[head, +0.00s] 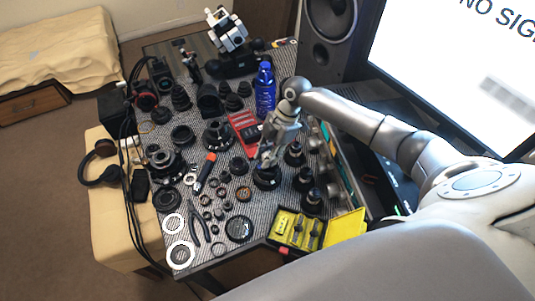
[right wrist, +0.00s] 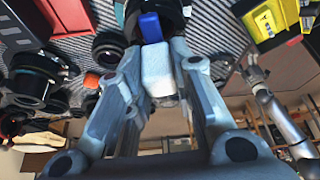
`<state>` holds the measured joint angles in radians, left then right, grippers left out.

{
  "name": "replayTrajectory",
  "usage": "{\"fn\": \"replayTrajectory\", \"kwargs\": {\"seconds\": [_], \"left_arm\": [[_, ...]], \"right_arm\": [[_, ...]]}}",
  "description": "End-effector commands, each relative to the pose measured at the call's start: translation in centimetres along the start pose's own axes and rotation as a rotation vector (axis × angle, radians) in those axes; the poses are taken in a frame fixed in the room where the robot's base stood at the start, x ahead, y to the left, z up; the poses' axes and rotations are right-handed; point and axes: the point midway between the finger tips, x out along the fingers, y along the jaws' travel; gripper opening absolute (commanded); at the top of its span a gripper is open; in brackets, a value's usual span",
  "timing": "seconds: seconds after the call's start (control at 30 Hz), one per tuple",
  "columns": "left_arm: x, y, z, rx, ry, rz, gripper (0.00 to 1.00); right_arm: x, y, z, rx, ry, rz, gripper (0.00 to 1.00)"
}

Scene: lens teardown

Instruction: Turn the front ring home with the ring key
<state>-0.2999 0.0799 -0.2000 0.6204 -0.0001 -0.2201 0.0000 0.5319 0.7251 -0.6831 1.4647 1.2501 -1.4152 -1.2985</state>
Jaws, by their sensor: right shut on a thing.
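My right gripper (head: 266,160) reaches down over a black lens part (head: 267,179) on the striped mat. It is shut on the ring key, which shows in the right wrist view as a pale block with a blue part (right wrist: 150,27) between the fingers. The key's far end meets or overlaps a dark round part (right wrist: 172,8) at the top of that view. I cannot tell whether they touch. The front ring cannot be made out apart from that dark part. Another silver arm, with a gripper (right wrist: 254,75), shows at the right of the wrist view; its jaws are unclear.
Black lens barrels (head: 304,180) stand close right of the gripper. A yellow case (head: 298,231) lies open at the front edge. A red tray (head: 243,132) and a blue bottle (head: 265,90) stand behind. Several rings and tools crowd the left of the mat.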

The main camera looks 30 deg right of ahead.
Motion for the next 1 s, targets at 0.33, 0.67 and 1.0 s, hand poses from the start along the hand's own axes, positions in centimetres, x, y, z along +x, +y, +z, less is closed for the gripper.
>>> {"fn": "replayTrajectory", "kwargs": {"seconds": [0.33,0.67,1.0], "left_arm": [[0.08,0.01,0.00,0.000,0.000,0.000,0.83],[0.34,0.02,0.03,0.000,0.000,0.000,0.83],[0.60,0.03,0.06,0.000,0.000,0.000,0.83]], "right_arm": [[0.09,0.02,0.02,0.000,0.000,0.000,0.00],[0.48,0.01,0.19,0.000,0.000,0.000,0.00],[0.86,0.01,0.35,0.000,0.000,0.000,0.00]]}}
